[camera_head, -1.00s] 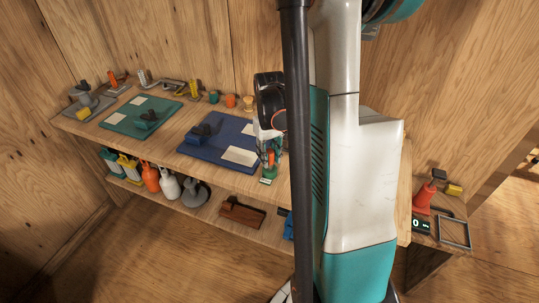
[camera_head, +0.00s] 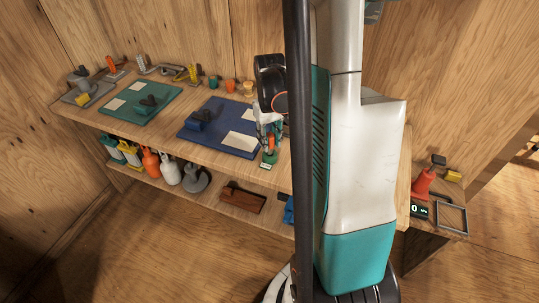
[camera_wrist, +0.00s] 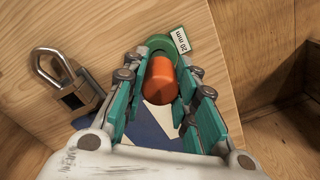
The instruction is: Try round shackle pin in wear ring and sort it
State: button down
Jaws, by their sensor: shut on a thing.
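My gripper (camera_wrist: 160,92) is shut on an orange round pin (camera_wrist: 160,80), gripped between its teal fingers. The pin also shows in the head view (camera_head: 271,143), at the front edge of the bench. A green wear ring (camera_wrist: 156,45) with a white "20 mm" label (camera_wrist: 180,40) lies directly beyond the pin's far end in the wrist view. The pin's end overlaps the ring's near side; I cannot tell whether it is inside the opening. The ring appears in the head view (camera_head: 269,158) just below the fingers.
A blue mat (camera_head: 190,136) and a teal mat (camera_head: 160,112) are on the bench. Bottles (camera_head: 151,165) stand on the lower shelf. A red cone-like object (camera_head: 423,183) stands right.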

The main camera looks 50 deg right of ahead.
jog(key=shift+r+p, duration=2.25)
jog(key=shift+r, duration=1.05)
jog(key=w+a+f+n, duration=0.1)
jog(key=w+a, duration=0.2)
jog(key=a, duration=0.6)
jog(key=w+a+f+n, duration=0.1)
jog(key=w+a+f, duration=0.1)
jog(key=a, duration=0.7)
jog(key=w+a+f+n, duration=0.1)
jog(key=w+a+f, duration=0.1)
jog(key=w+a, duration=0.3)
jog(key=a, duration=0.4)
jog(key=shift+f, duration=0.25)
jog(key=shift+w+r, duration=0.1)
jog(key=shift+r, duration=0.05)
